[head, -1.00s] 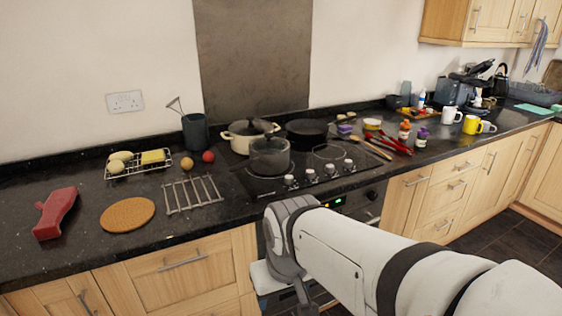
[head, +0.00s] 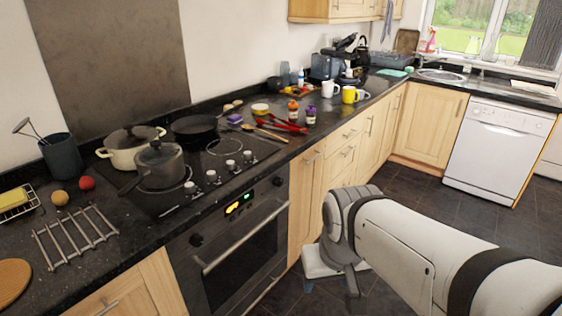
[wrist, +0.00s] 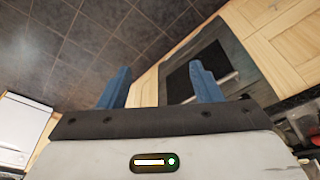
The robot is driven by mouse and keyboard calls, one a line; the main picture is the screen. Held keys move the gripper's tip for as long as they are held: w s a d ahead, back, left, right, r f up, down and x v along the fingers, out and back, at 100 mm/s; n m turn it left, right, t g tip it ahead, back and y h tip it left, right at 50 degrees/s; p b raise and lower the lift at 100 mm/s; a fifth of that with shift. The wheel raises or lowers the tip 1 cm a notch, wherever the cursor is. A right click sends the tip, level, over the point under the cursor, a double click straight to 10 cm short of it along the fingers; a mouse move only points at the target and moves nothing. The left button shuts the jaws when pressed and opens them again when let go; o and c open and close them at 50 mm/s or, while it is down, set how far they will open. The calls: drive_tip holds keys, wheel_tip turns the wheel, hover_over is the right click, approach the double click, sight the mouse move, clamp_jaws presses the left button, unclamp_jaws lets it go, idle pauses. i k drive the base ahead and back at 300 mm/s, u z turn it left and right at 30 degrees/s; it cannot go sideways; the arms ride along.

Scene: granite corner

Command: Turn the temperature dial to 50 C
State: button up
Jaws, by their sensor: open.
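The oven (head: 243,255) is under the hob, with a dark front panel and a lit display (head: 239,207). One round dark dial (head: 196,240) is left of the display and another dark dial (head: 277,181) is right of it. Their markings are too small to read, so I cannot tell which is for temperature. In the wrist view, my gripper (wrist: 161,85) has its blue fingers wide apart with nothing between them. It is out over the floor, right of the oven, touching no dial. The oven front (wrist: 205,72) shows beyond the fingers, tilted.
The oven handle (head: 246,239) runs across below the dials. Hob knobs (head: 211,176) line the hob's front edge. A saucepan (head: 160,166), a cream pot (head: 130,149) and a black pan (head: 194,128) stand on the hob. The tiled floor (head: 430,208) toward the dishwasher (head: 498,150) is clear.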

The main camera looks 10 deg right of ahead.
sight(279, 181)
drive_tip(key=z, duration=0.5)
drive_tip(key=i, duration=1.1)
drive_tip(key=u, duration=0.15)
